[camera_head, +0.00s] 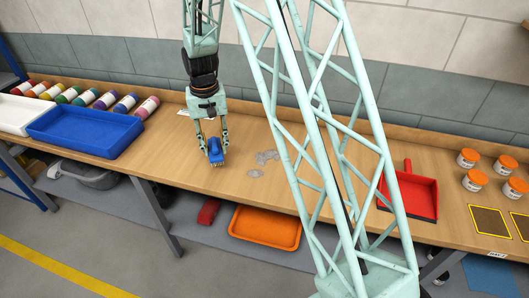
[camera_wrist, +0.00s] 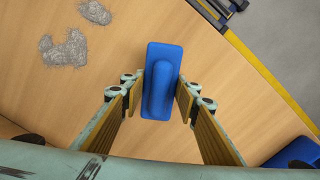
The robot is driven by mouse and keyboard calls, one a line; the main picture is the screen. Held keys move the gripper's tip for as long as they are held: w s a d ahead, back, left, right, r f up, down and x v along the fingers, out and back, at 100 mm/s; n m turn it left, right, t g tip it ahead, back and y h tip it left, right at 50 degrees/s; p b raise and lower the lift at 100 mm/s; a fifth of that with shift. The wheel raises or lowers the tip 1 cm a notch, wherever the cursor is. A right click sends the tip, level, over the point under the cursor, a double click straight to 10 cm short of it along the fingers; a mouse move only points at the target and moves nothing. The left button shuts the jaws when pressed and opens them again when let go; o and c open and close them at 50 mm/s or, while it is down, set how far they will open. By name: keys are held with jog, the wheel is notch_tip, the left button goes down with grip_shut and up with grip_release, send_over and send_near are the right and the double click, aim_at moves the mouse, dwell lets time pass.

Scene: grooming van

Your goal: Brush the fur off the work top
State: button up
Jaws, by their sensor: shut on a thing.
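A blue brush (camera_head: 215,149) is held between the fingers of my gripper (camera_head: 213,142), with its bristles facing down at the wooden work top (camera_head: 180,170). In the wrist view the brush (camera_wrist: 161,82) sits between the two fingers of my gripper (camera_wrist: 160,100). Whether its bristles touch the top is hard to tell. Grey fur (camera_head: 266,157) lies in a clump right of the brush, with a smaller patch (camera_head: 254,173) nearer the front edge. The wrist view shows the larger clump (camera_wrist: 66,50) and the smaller patch (camera_wrist: 96,12). A red dustpan (camera_head: 410,192) lies farther right.
Several orange-lidded jars (camera_head: 474,180) stand at far right. An orange tray (camera_head: 264,228) is on the shelf below. My lattice column blocks part of the top.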

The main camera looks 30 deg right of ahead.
jog(key=s+d+r+m+p, duration=0.2)
jog(key=s+d+m, duration=0.3)
jog(key=s+m, duration=0.2)
jog(key=s+d+r+m+p, duration=0.2)
jog(key=s+d+m, duration=0.3)
jog(key=s, duration=0.5)
jog(key=shift+s+d+r+m, duration=0.35)
jog(key=shift+r+m, duration=0.3)
jog(key=shift+m, duration=0.75)
jog(key=shift+w, duration=0.1)
